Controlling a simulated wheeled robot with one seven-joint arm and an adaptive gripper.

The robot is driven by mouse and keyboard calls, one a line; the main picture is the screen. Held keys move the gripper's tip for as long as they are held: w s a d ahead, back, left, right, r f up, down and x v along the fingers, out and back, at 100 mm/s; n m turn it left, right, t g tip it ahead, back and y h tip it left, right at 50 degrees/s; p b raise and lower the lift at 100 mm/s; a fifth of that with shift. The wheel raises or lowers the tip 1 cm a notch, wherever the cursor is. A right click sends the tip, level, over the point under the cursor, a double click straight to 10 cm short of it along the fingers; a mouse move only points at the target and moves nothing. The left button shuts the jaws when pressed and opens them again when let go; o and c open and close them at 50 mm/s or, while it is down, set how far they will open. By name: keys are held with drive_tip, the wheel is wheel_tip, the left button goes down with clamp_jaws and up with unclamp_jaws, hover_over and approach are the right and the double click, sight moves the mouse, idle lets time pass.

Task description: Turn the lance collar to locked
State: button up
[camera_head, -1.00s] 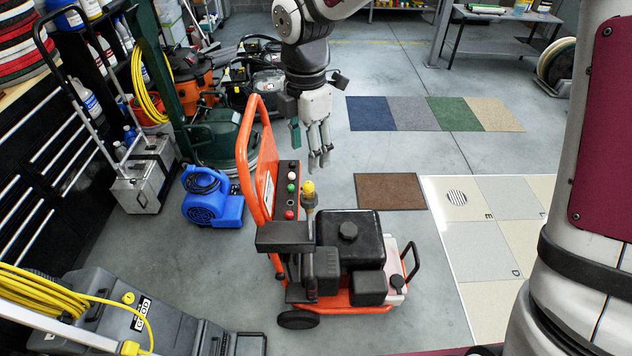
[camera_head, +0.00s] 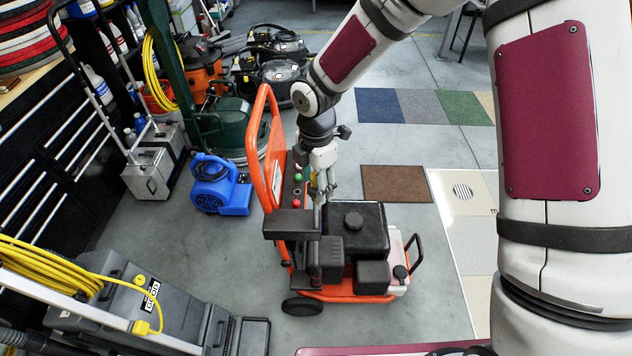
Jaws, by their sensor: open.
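The orange-framed pressure washer (camera_head: 263,170) stands on the floor in the middle of the view, with a black engine block. Its upright lance (camera_head: 317,222) rises beside the panel with red and green buttons.
A blue blower (camera_head: 220,186) and a green floor machine (camera_head: 229,130) stand left of and behind the washer. A grey machine with a yellow cord (camera_head: 165,310) is at the lower left. A brown mat (camera_head: 397,184) lies on clear floor to the right.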

drive_tip(key=shift+c, duration=0.5)
drive_tip(key=c, duration=1.1)
drive_tip(key=shift+o, duration=0.2)
drive_tip(key=shift+m, duration=0.3)
drive_tip(key=m, duration=0.7)
drive_tip(key=shift+b, duration=0.4)
drive_tip(key=m, duration=0.4)
drive_tip(key=shift+m, duration=2.1)
